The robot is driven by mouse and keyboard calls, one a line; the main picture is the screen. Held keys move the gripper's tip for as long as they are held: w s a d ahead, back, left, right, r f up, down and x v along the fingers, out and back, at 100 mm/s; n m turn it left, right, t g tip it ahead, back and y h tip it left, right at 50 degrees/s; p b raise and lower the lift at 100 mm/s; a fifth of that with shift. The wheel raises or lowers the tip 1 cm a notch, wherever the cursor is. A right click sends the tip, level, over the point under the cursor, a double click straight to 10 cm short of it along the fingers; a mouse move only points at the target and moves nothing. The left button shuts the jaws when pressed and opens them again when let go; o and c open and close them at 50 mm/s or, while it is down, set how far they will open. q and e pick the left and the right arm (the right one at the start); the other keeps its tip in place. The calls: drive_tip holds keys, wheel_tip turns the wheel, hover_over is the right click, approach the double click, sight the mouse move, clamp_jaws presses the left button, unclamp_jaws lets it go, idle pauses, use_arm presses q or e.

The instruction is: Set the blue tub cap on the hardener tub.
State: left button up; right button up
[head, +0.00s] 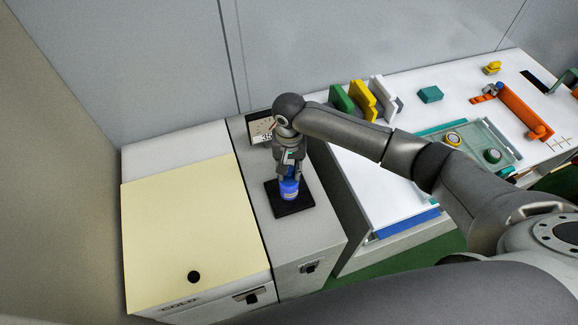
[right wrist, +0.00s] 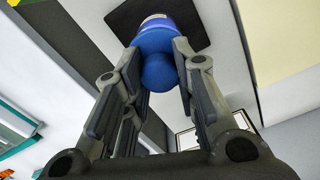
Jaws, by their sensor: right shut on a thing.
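The blue tub cap (right wrist: 160,72), with a rounded knob, is between the fingers of my right gripper (head: 289,174). The gripper is shut on it and points down. The hardener tub (head: 289,195), blue with a pale band, stands upright on a black square pad (head: 301,208), directly below the gripper. In the right wrist view the cap is lined up with the tub, close to or touching it; I cannot tell whether it is fully seated. The fingers hide part of the cap in the head view. My left gripper is not in view.
A small display (head: 260,130) stands behind the pad. A cream-topped cold cabinet (head: 185,230) is at left. On the white bench at right are green, yellow and white upright plates (head: 361,98), a teal block (head: 430,94), a teal-edged tray (head: 470,165) and an orange fixture (head: 522,105).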

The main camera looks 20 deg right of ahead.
drive_tip(key=shift+f, duration=0.85)
drive_tip(key=o, duration=0.9)
